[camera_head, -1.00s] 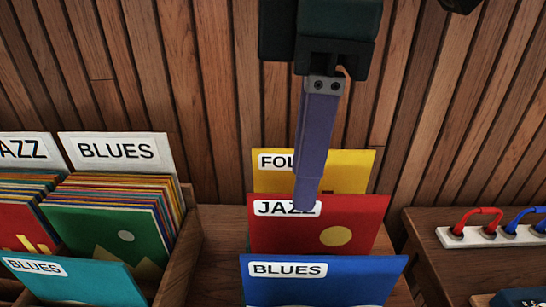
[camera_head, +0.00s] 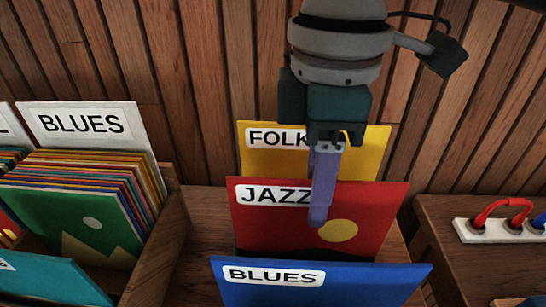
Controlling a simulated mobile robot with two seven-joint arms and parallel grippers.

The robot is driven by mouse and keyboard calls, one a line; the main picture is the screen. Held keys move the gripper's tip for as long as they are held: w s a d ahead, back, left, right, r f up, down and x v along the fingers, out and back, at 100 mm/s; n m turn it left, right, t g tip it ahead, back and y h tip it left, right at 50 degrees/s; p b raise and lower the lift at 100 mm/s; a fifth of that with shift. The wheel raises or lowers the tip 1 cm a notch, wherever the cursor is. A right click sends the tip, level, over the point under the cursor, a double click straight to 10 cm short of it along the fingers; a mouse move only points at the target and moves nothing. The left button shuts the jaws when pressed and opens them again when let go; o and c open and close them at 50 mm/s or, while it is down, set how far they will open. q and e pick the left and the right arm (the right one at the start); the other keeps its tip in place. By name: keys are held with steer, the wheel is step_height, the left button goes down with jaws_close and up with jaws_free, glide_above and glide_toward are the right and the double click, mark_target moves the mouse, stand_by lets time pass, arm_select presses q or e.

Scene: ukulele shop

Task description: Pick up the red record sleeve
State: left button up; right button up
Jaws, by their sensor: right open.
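The red record sleeve (camera_head: 375,215) stands upright in the middle of the camera_head view, with a white JAZZ label and a yellow disc. A yellow FOLK sleeve (camera_head: 368,150) stands behind it and a blue BLUES sleeve (camera_head: 365,285) in front. My right gripper (camera_head: 320,218) comes down from the top, and its purple finger overlaps the red sleeve's front and covers the end of the JAZZ label. It is open; only one finger shows clearly. I cannot tell whether it touches the sleeve. My left gripper is not in view.
At the left, a wooden bin (camera_head: 160,255) holds several sleeves with a white BLUES divider (camera_head: 90,128). A teal sleeve (camera_head: 50,282) is at its front. At the right, a wooden surface (camera_head: 450,210) carries a white strip with red and blue cables (camera_head: 500,230). A slatted wall stands behind.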

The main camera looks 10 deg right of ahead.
steer(key=shift+f, duration=0.2)
jaws_close()
steer(key=shift+r, duration=0.15)
stand_by(0.4)
